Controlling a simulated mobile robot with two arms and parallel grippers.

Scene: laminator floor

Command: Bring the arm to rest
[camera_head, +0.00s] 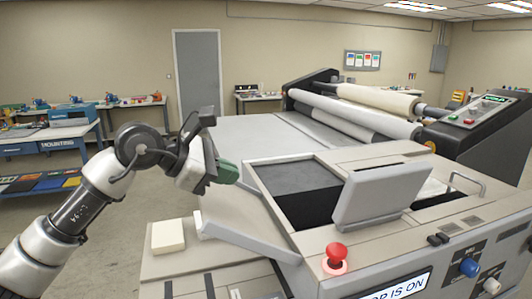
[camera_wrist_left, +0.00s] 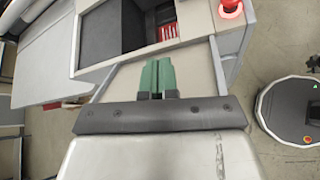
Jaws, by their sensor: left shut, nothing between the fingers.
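My left arm comes in from the left in the head view. Its gripper (camera_head: 228,173) has green fingers and hangs in the air beside the machine's open dark compartment (camera_head: 292,182). In the left wrist view the two green fingers of my left gripper (camera_wrist_left: 157,77) are pressed together with nothing between them. They point toward the machine's front edge and the compartment, which holds some red items (camera_wrist_left: 167,32). I cannot tell whether the fingers touch the machine. My right gripper is not in view.
The laminator (camera_head: 350,113) with large rollers fills the right side. A grey hinged lid (camera_head: 377,196) stands raised near a red knob (camera_head: 336,251). A pale block (camera_head: 168,236) lies on the side shelf below my gripper. Open floor lies at the left, before a blue bench (camera_head: 55,133).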

